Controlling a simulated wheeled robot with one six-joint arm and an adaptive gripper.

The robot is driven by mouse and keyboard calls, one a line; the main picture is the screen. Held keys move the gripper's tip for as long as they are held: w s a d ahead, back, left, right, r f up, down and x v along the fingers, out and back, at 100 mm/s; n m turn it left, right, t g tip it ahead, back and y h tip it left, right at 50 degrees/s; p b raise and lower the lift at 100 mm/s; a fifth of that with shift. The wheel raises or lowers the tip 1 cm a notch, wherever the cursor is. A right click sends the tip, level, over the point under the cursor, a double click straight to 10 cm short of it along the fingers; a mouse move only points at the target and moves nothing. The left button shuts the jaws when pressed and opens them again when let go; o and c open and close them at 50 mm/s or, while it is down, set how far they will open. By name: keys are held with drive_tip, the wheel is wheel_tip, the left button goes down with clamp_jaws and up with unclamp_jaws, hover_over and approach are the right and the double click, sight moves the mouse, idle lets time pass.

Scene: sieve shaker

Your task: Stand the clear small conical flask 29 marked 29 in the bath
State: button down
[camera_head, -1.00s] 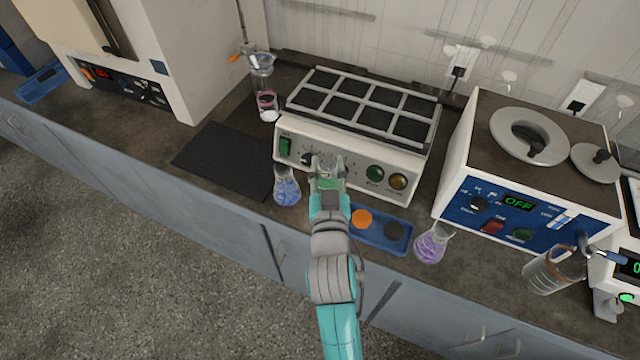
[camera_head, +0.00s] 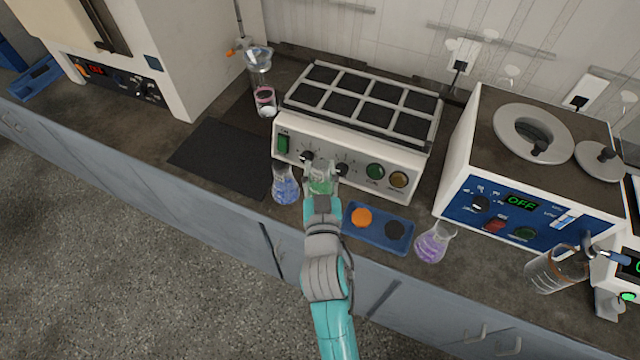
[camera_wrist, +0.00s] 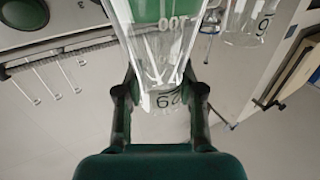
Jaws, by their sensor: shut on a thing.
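In the head view the flask's lower part is partly hidden by my gripper. The bath (camera_head: 500,215) is likely the white and blue box at the right, with an OFF display and a ringed round opening (camera_head: 531,132) on top.
A blue-liquid flask (camera_head: 285,187) stands just left of my gripper. A blue tray (camera_head: 378,243) with orange and black discs lies to the right, then a purple-liquid flask (camera_head: 433,243). The shaker (camera_head: 350,150) stands behind. A round lid (camera_head: 597,162) lies beside the ring.

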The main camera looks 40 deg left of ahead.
sight(320, 186)
drive_tip(key=shift+f, duration=2.25)
drive_tip(key=shift+f, duration=0.1)
drive_tip(key=c, duration=0.7)
unclamp_jaws()
drive_tip(key=shift+f, duration=0.1)
drive_tip(key=v, duration=1.1)
drive_tip(key=shift+a+r, duration=0.1)
drive_tip(key=shift+r, duration=0.15)
